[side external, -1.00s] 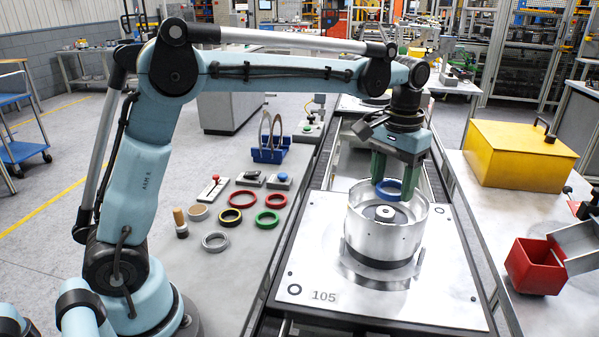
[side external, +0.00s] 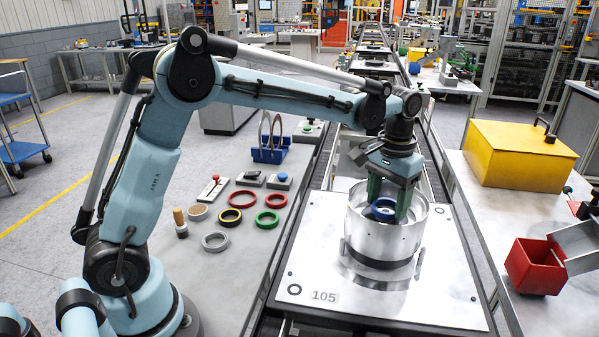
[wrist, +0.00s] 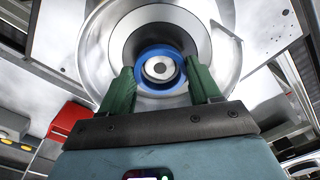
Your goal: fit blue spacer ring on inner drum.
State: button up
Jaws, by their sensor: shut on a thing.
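The blue spacer ring (side external: 376,212) is between the green fingers of my gripper (side external: 388,210), which is shut on it. It sits inside the open silver drum housing (side external: 370,240), below the rim. In the wrist view the blue ring (wrist: 158,49) surrounds the small round hub (wrist: 159,68) at the drum's centre, with the green fingertips (wrist: 160,80) on either side. The ring looks roughly level and centred on the hub. I cannot tell whether it is fully seated.
The housing stands on a pale pallet (side external: 325,296) marked 105. On the left bench lie a red ring (side external: 244,199), a green ring (side external: 268,219) and a grey ring (side external: 215,242). A yellow box (side external: 520,155) and a red bin (side external: 530,275) stand at right.

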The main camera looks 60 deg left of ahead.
jog(key=shift+f, duration=0.35)
jog(key=o, duration=1)
notch_tip(320, 180, up, 13)
jog(key=s+a+f+t, duration=0.1)
jog(key=s+f+t, duration=0.1)
jog(key=s, duration=0.4)
jog(key=s+a+f+t, duration=0.1)
jog(key=s+f+t, duration=0.1)
jog(key=s+f, duration=0.3)
jog(key=s+a+f+m+t, duration=0.1)
jog(key=s+a+f+t, duration=0.1)
jog(key=s, duration=0.4)
jog(key=shift+s+a+f+t, duration=0.1)
jog(key=shift+s+f+t, duration=0.25)
jog(key=shift+f+t, duration=0.35)
